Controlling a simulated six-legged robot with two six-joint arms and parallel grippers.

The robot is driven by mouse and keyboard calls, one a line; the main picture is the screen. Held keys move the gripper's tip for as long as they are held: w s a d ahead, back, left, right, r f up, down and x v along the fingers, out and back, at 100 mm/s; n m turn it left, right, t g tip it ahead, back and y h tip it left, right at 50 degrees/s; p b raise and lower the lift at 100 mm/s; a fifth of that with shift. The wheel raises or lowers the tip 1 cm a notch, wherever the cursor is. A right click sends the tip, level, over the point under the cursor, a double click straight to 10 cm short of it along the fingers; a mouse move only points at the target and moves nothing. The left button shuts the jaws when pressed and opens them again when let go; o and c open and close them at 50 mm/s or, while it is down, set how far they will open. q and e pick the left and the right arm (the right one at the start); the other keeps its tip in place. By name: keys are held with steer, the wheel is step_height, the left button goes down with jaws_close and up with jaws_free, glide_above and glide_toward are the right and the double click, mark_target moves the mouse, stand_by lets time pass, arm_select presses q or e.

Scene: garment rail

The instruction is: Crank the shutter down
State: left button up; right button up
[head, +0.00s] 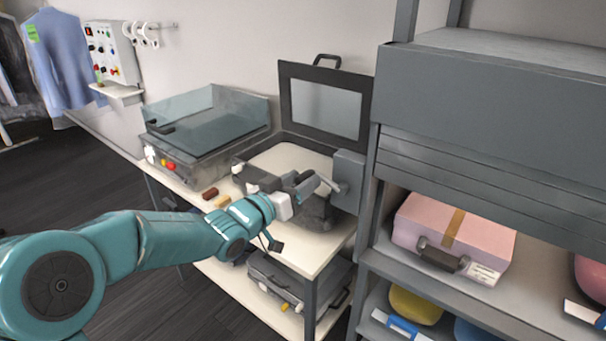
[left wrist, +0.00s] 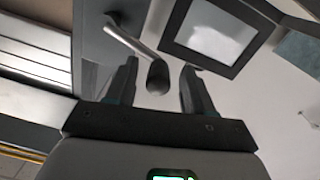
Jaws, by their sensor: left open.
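The grey slatted shutter (head: 480,178) hangs partly lowered below its housing (head: 480,105) on the shelf unit at right. The shelf opening below it is uncovered. The crank box (head: 348,178) is on the unit's left side; its pale crank arm (head: 329,183) points left toward my gripper. My left gripper (head: 302,190) is open at the crank's end. In the left wrist view, the crank arm (left wrist: 131,38) ends in a dark round knob (left wrist: 157,77), which appears between the open fingers (left wrist: 157,88); I cannot tell whether they touch it. My right gripper is not in view.
A table (head: 222,222) with a raised-lid press (head: 284,155) and a glass-topped machine (head: 205,130) stands behind my left arm. A pink box (head: 452,228) is on the shelf under the shutter. Dark floor lies open at lower left.

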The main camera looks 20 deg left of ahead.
arm_select(q)
steer(key=shift+w+d+r, duration=0.1)
steer(key=shift+w+d, duration=0.15)
steer(key=shift+w, duration=0.2)
steer(key=shift+w, duration=0.1)
jaws_close()
